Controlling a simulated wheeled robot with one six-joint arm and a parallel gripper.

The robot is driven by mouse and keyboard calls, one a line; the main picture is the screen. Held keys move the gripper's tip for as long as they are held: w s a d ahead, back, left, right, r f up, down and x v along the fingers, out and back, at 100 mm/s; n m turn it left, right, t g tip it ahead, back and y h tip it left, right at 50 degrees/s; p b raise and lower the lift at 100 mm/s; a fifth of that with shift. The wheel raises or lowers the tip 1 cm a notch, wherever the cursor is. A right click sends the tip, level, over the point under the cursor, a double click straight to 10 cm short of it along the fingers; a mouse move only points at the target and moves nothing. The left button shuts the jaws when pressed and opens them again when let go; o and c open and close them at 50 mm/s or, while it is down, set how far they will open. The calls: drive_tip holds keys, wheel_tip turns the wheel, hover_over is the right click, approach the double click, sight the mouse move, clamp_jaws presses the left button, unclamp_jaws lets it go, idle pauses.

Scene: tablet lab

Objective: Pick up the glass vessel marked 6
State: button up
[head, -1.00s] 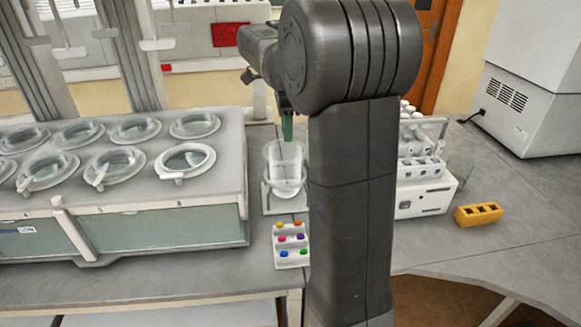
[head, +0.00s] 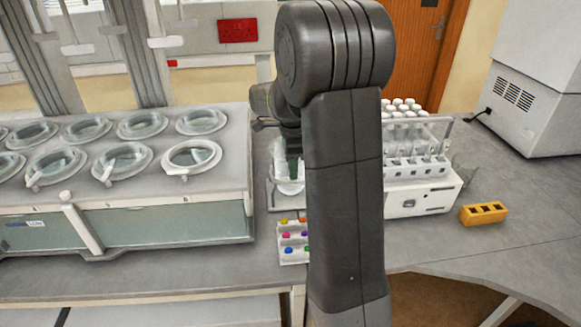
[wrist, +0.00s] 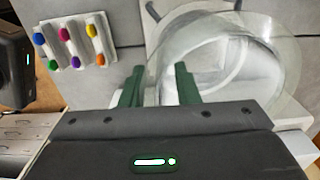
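A clear glass vessel (head: 289,186) stands in a pale holder on the bench, right of the large vessel bath; no number is readable on it. My gripper (head: 293,150) is over it in the head view, hiding its upper part. In the wrist view, my gripper's two green fingers (wrist: 159,88) are apart. The round glass vessel (wrist: 262,50) fills the upper right there, its near left wall around the gap between the fingers. The right finger overlaps the vessel's opening; the left finger is outside it. I cannot tell whether either touches the glass.
The bath (head: 130,220) with several lidded openings is on the left. A small tray (head: 291,254) of coloured caps sits in front of the vessel. A white tube rack (head: 420,200) and a yellow block (head: 483,213) are on the right. Bench at right front is clear.

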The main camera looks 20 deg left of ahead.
clamp_jaws()
drive_tip(key=shift+r, duration=0.1)
